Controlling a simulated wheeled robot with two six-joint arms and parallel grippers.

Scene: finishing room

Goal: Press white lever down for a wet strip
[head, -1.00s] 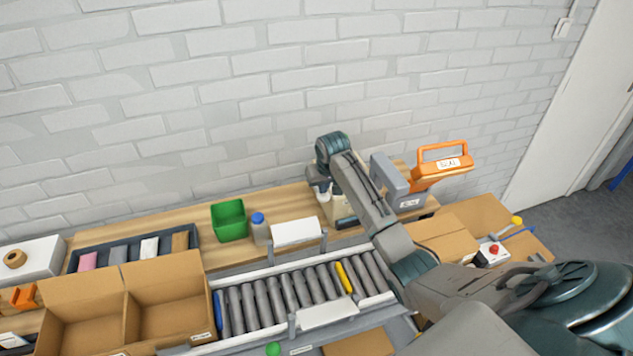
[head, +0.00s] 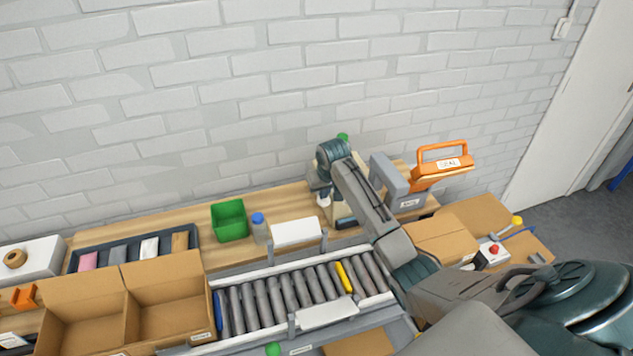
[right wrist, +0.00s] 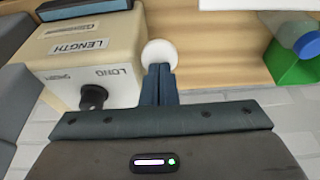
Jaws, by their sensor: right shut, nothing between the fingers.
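The white lever's round knob (right wrist: 160,53) shows in the right wrist view beside a cream dispenser box (right wrist: 95,50) with a LENGTH label and a black knob. My right gripper (right wrist: 160,72) is shut and empty, its fingertips right at the white knob; they look touching or nearly so. In the head view my right gripper (head: 323,190) points down over the bench at the dispenser (head: 341,210), which my own arm mostly hides. The lever's shaft is hidden. My left gripper is not in view.
A white block (head: 296,232), a bottle (head: 260,228) and a green bin (head: 229,221) stand left of the dispenser. A grey device with an orange handle (head: 441,165) stands close on the right. A roller conveyor (head: 290,295) runs in front; the brick wall is behind.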

